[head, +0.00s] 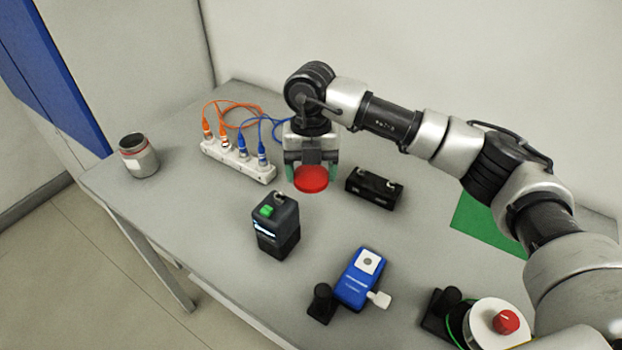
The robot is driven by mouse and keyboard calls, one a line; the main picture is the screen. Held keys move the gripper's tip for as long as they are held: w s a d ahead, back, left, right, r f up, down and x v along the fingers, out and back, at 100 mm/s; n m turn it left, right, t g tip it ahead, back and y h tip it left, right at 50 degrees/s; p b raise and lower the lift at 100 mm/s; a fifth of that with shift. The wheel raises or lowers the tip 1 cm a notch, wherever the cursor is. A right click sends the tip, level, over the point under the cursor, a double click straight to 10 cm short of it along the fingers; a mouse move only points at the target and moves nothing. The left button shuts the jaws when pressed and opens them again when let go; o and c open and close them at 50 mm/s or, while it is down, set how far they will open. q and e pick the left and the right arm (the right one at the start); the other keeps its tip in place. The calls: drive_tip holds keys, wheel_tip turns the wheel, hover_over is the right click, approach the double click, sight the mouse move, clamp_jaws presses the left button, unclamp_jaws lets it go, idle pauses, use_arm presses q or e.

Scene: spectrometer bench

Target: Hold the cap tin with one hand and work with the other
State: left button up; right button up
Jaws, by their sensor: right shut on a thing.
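My right gripper (312,172) hangs over the middle of the table, fingers pointing down. It is shut on a red round lid (311,180), which it holds between its greenish fingertips. A grey tin (139,157) with a pale label and a red ring near its rim stands upright at the table's left end, well apart from the gripper. Its top looks dark and open. My left gripper is not in view.
A white power strip (238,160) with orange and blue cables lies behind. Around the gripper are a black box with a green button (276,227), a black block (374,187) and a blue device (360,278). A white spool with a red knob (506,322) and green mat (483,220) are at right.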

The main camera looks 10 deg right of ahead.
idle(0.3)
drive_tip(key=n, duration=0.2)
drive_tip(key=s+d+n, duration=0.1)
drive_tip(key=n, duration=0.1)
drive_tip(key=shift+d+f, duration=0.1)
drive_tip(key=shift+d, duration=0.05)
drive_tip(key=s+d+n+t, duration=0.1)
drive_tip(key=s+d+n, duration=0.2)
drive_tip(key=n, duration=1.4)
drive_tip(key=s+d+n+t, duration=0.1)
drive_tip(key=s+d+n, duration=0.3)
drive_tip(key=n, duration=1.3)
drive_tip(key=s, duration=0.3)
drive_tip(key=shift+f+t, duration=0.35)
drive_tip(key=shift+t, duration=0.05)
